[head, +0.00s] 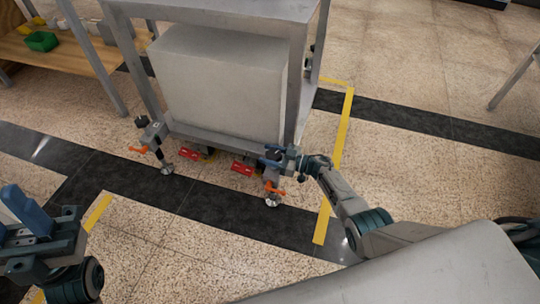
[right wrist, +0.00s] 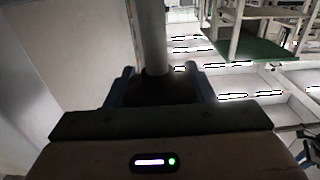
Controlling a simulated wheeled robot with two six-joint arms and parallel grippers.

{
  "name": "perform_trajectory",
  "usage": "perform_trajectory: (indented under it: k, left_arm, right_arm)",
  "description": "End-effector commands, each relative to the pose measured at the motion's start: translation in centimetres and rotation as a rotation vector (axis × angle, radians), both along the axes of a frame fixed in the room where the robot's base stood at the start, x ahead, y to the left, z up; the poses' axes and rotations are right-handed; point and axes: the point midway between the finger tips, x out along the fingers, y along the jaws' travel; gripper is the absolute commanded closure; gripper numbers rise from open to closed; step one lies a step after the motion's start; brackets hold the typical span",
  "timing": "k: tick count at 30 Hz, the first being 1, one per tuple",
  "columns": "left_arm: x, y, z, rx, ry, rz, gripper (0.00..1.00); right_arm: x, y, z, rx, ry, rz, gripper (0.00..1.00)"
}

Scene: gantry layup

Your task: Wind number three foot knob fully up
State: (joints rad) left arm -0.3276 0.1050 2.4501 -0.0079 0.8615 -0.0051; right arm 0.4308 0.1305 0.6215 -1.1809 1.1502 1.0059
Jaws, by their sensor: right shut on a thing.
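The grey wheeled frame (head: 205,14) has a foot at each front corner. The right front foot (head: 272,200) has an orange lever (head: 275,187) and a round pad low by the floor. My right gripper (head: 285,158) is at the top of this foot, shut on its dark knob. In the right wrist view the knob (right wrist: 165,90) sits between the two blue fingers, with a grey post behind it. The left front foot (head: 166,169) has a black knob (head: 141,122) on top and an orange lever. No foot number is readable. My left gripper (head: 28,220) is at the lower left, away from the frame.
A big pale block (head: 220,85) fills the frame. Red tags (head: 242,168) hang under its front edge. A wooden bench (head: 75,50) with a green bin (head: 41,41) stands at the upper left. Yellow tape (head: 335,170) marks the floor, which is clear in front.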

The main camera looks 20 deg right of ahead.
Motion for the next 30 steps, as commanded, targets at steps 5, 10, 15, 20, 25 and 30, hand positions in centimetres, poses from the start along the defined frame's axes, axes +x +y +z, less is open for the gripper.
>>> perform_trajectory:
  k: [5,10,15,20,25,30]
  left_arm:
    - [0.03,0.01,-0.15,-0.004,-0.007,0.001,0.64]
    - [0.05,0.02,0.09,-0.006,-0.015,0.001,0.64]
    - [0.04,0.03,0.26,-0.006,-0.022,0.002,0.64]
    - [0.01,0.03,0.23,-0.007,-0.021,0.002,0.64]
    - [-0.04,0.03,0.11,-0.007,-0.017,0.001,0.64]
    - [-0.08,0.03,-0.04,-0.007,-0.011,0.001,0.64]
  right_arm:
    - [-0.03,0.02,-0.11,-0.001,0.001,0.043,0.74]
    - [-0.11,0.07,-0.06,-0.001,0.001,0.058,0.74]
    - [-0.12,0.09,-0.04,-0.001,0.000,0.060,0.74]
    - [-0.11,0.09,-0.04,-0.001,0.000,0.059,0.74]
    - [-0.10,0.09,-0.03,-0.001,0.000,0.059,0.29]
    - [-0.08,0.08,-0.01,-0.001,-0.001,0.058,0.29]
